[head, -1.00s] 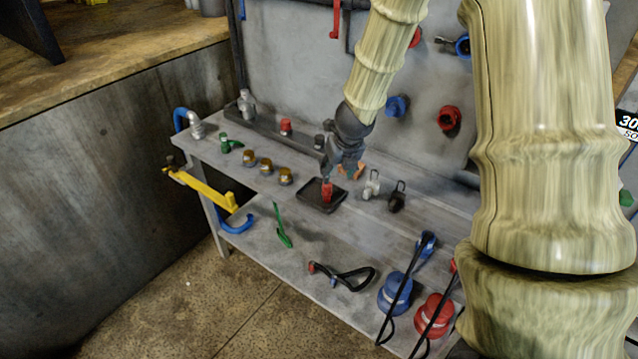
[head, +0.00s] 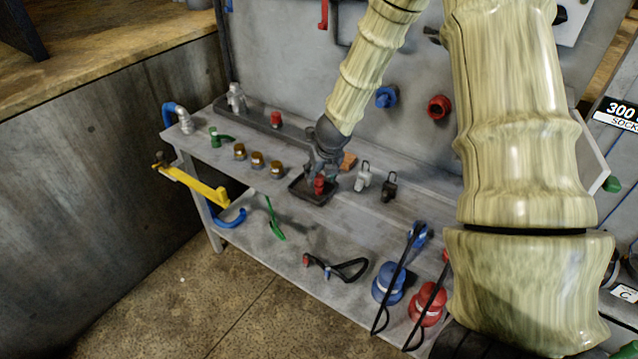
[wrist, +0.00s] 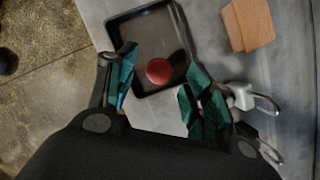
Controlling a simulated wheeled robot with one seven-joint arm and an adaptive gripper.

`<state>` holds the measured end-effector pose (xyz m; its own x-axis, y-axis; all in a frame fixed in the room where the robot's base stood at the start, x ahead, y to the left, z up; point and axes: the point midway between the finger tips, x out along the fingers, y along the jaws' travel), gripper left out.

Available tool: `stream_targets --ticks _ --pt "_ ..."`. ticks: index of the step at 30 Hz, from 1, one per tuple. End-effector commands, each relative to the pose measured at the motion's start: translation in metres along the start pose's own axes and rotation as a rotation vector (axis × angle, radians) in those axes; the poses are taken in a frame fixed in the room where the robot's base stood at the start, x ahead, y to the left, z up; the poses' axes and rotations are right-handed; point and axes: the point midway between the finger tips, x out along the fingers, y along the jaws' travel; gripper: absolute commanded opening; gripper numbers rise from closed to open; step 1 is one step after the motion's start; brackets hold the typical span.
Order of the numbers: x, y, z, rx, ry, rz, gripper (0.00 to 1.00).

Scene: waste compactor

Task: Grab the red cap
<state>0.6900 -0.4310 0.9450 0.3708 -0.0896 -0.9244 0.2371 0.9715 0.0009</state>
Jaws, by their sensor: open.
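A red cap (head: 319,185) stands in a small black tray (head: 297,194) on the grey workbench. In the wrist view the red cap (wrist: 159,71) looks round and lies near the tray's lower part, in line with the gap between my fingers. My gripper (head: 322,168) is open just above the tray. In the wrist view my gripper (wrist: 161,84) has one green-padded finger on each side of the cap's line, with nothing held. I cannot tell whether the fingertips reach down to the cap's height.
An orange-brown block (wrist: 250,22) lies beside the tray. A white clip-like item (head: 363,177) and a black one (head: 389,187) stand to the right. Brass pieces (head: 257,160) stand to the left. Another red-topped piece (head: 276,119) stands on the back ledge.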

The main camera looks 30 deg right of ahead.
Motion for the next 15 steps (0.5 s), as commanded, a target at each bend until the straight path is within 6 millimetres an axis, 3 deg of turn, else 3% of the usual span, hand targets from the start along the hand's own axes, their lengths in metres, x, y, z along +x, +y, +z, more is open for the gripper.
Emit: stream_targets --ticks 7,15 --pt "0.022 0.001 0.001 0.0 0.001 0.0 0.51" --pt "0.027 0.001 0.001 0.0 -0.001 0.0 0.51"
